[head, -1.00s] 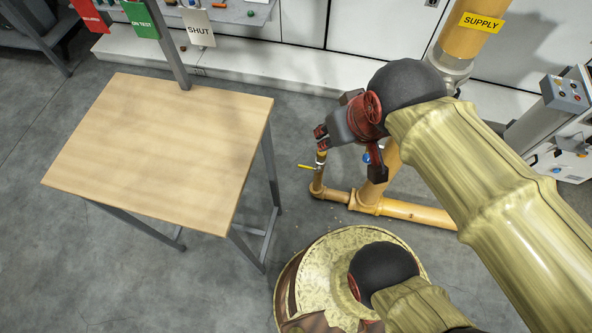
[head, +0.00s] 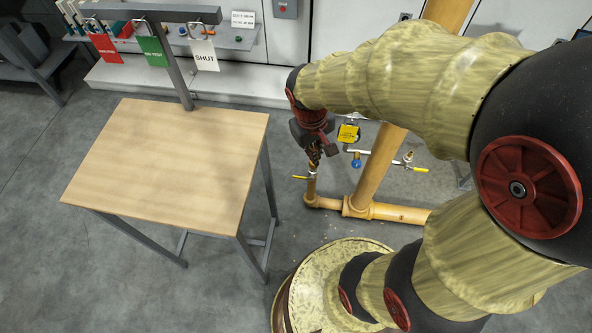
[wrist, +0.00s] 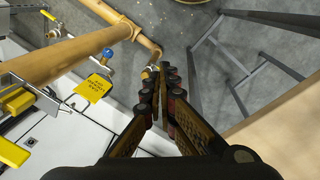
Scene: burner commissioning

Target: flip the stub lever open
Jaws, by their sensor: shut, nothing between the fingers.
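The stub lever (head: 300,177) is a small yellow handle on top of the short upright stub pipe (head: 311,190). It points left, roughly level, out from the pipe. My gripper (head: 314,164) points down just above the stub top and the lever's pivot end. I cannot tell whether it touches. In the wrist view my gripper (wrist: 161,72) has its fingertips together with nothing held. The stub's end (wrist: 149,72) shows just beside the fingertips there, and the lever itself is hidden behind the fingers.
A yellow tag (head: 348,133) and a blue knob (head: 356,163) are close right of my gripper, by the thick yellow pipe (head: 379,165). A wooden table (head: 175,155) stands left. A rack (head: 150,14) holds hanging tags behind it. Floor between table and stub is clear.

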